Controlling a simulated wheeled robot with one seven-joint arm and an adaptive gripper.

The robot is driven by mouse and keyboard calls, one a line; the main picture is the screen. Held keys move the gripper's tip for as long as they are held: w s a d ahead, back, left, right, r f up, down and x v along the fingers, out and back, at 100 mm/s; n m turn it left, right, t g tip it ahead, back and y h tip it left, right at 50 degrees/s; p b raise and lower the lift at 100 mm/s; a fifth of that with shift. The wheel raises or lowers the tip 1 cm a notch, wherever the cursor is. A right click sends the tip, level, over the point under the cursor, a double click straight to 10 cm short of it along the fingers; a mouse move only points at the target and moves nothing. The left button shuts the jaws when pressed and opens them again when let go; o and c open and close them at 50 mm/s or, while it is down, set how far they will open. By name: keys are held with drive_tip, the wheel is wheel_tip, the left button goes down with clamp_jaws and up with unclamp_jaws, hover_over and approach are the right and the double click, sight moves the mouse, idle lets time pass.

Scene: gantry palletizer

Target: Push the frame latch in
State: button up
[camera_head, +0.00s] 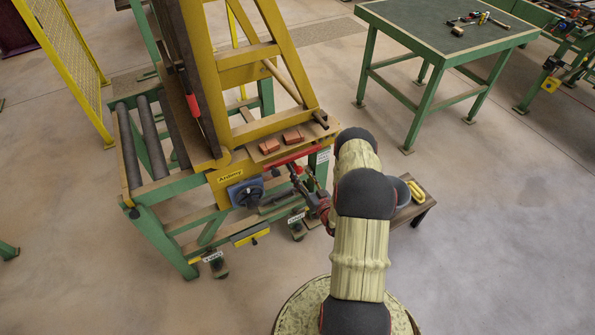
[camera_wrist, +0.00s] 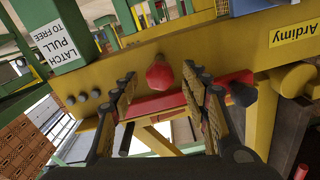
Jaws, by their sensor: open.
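The frame latch shows in the wrist view as a rounded red knob (camera_wrist: 159,74) on the yellow beam (camera_wrist: 225,52), near a white label (camera_wrist: 55,43) reading "LATCH PULL TO FREE". My gripper (camera_wrist: 157,84) is open, with one finger on each side of the knob in the picture. I cannot tell whether the fingertips touch it. A red bar (camera_wrist: 165,104) crosses behind the fingers.
Red bricks (camera_head: 293,135) lie on the frame's ledge. A blue handwheel unit (camera_head: 246,192) is left of my gripper. A small stand with yellow items (camera_head: 415,191) is close to my arm's right. A green table (camera_head: 440,32) stands farther back; floor between is clear.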

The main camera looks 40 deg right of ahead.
sight(300, 173)
drive_tip(key=shift+x, duration=1.85)
drive_tip(key=shift+c, duration=0.4)
drive_tip(key=c, duration=1.1)
clamp_jaws()
